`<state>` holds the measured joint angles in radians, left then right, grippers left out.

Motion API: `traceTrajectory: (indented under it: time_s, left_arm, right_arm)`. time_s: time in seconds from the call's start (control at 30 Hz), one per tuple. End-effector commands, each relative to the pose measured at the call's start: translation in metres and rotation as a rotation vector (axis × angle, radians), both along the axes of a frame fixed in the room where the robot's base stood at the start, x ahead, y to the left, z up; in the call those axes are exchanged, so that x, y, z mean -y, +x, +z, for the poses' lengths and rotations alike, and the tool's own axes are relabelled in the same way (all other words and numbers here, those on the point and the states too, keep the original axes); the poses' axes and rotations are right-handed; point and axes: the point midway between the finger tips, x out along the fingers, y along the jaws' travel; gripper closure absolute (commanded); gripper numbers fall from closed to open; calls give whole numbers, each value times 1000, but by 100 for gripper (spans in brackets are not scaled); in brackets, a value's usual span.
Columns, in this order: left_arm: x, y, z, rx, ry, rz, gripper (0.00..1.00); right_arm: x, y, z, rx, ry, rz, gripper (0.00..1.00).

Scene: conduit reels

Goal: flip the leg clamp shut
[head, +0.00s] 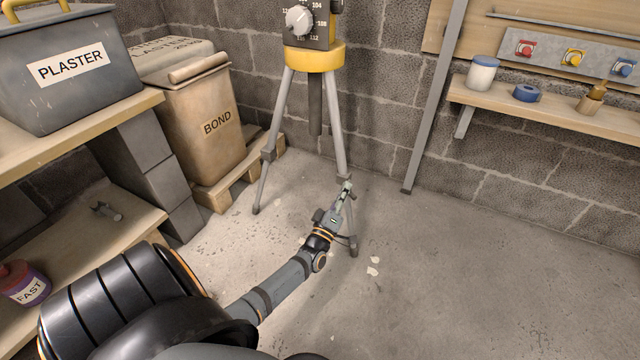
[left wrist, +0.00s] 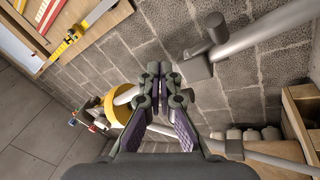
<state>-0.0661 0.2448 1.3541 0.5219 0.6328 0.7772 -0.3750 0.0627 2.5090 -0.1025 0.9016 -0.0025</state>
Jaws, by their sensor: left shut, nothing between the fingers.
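A tripod with a yellow collar (head: 315,57) and grey legs stands on the floor by the wall. My left gripper (head: 347,187) is at the lower part of its right front leg (head: 335,125) and partly hides that leg's clamp. In the left wrist view, the grey leg clamp (left wrist: 197,69) sits around the leg, with a short round lever (left wrist: 214,27) sticking out from it. My left gripper also shows there (left wrist: 158,70), shut and empty, with its fingertips just left of the clamp. Contact cannot be told. My right gripper is not in view.
A BOND bag (head: 215,120) on a pallet (head: 212,193) and a shelf with a PLASTER tub (head: 75,70) stand left. A wall shelf (head: 545,115) with small items is right. The left front leg (head: 276,130) is close by. The right floor is clear.

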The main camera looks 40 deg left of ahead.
Motion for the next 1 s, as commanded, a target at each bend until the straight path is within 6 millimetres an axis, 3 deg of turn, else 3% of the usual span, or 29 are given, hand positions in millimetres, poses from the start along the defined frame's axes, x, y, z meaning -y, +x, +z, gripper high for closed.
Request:
traceTrajectory:
  time_s: [0.03, 0.2, 0.4, 1.0]
  left_arm:
    - [-4, -14, -13, -18, 2, 0, 100]
    - [-13, -44, -35, -15, 2, 1, 100]
    - [-20, -67, -52, -12, 2, 0, 100]
    - [-22, -73, -57, -10, 1, -1, 100]
  right_arm:
    - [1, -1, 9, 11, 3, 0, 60]
    - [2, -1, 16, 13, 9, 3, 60]
    - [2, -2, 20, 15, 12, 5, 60]
    - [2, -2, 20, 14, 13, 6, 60]
